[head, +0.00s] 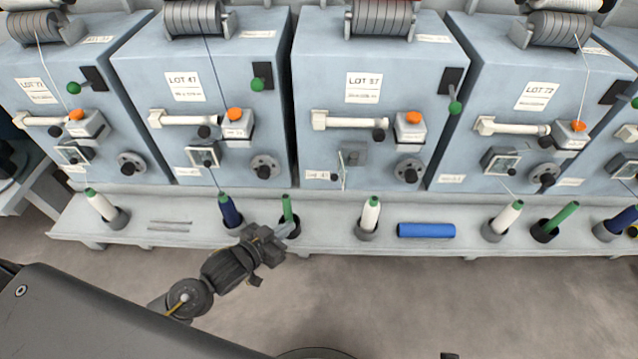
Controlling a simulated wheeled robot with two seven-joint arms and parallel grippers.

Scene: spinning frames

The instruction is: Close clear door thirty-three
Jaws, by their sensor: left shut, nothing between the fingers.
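Small clear doors in pale frames sit low on the blue-grey spinning units. One is on the far left unit (75,153), one on the second unit (203,156) and one on the right unit (500,160). On the third unit, a thin clear door (342,172) stands edge-on, swung out beside a grey square plate (355,154). The small number tags by the doors are too small to read surely, so I cannot tell which is thirty-three. My left gripper (288,231) is shut and empty, in front of the shelf, near a green tube. My right gripper is not in view.
A pale shelf (300,243) runs below the units. It holds a white bobbin (371,214), a dark blue bobbin (230,212), a green tube (287,208) and a blue cylinder lying down (426,230). Black handwheels (409,172) stick out beside the doors. The floor in front is clear.

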